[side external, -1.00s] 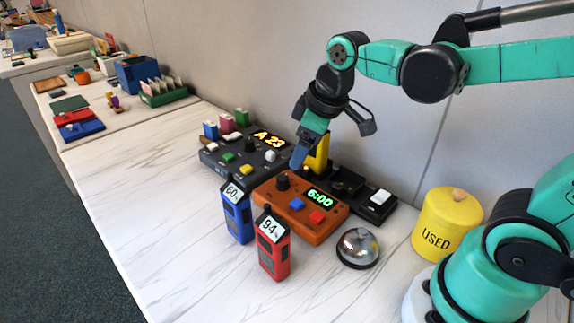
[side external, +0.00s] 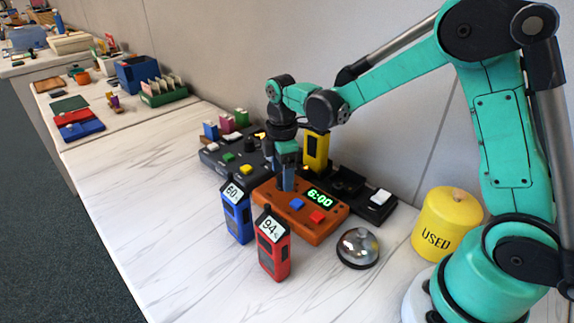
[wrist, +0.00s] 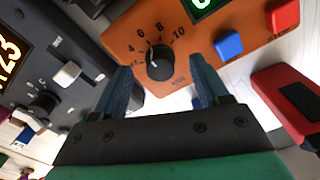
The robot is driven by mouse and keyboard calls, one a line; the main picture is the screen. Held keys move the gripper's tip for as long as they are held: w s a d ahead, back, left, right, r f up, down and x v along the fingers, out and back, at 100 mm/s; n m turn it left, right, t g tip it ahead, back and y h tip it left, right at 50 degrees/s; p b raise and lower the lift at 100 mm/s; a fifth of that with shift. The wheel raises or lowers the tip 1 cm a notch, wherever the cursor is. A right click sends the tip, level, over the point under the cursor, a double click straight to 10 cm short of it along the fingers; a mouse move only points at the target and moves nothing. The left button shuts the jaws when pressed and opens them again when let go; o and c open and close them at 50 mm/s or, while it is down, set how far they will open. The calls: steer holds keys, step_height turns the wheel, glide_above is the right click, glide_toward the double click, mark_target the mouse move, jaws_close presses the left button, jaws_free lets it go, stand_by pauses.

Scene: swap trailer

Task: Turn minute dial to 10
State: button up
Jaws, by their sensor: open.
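The orange timer box (side external: 322,231) lies on the counter with a green display (side external: 318,197) reading 6:00. Its black minute dial (wrist: 159,62) shows in the wrist view, with a white pointer mark directed roughly between 6 and 8. The printed 10 (wrist: 178,32) is to the upper right of the dial. My gripper (wrist: 160,66) is open, with one blue finger on each side of the dial and visible gaps to it. In the side view my gripper (side external: 285,178) points down over the dial and hides it.
A dark box (side external: 222,162) with knobs stands close behind the timer. Blue (side external: 237,215) and red (side external: 273,250) handheld devices stand in front. A silver bell (side external: 357,247) and yellow USED canister (side external: 440,222) are to the right.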

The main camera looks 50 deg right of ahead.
steer(key=shift+f, duration=0.35)
jaws_close()
steer(key=shift+m, duration=0.4)
steer(key=m, duration=1.3)
stand_by(0.5)
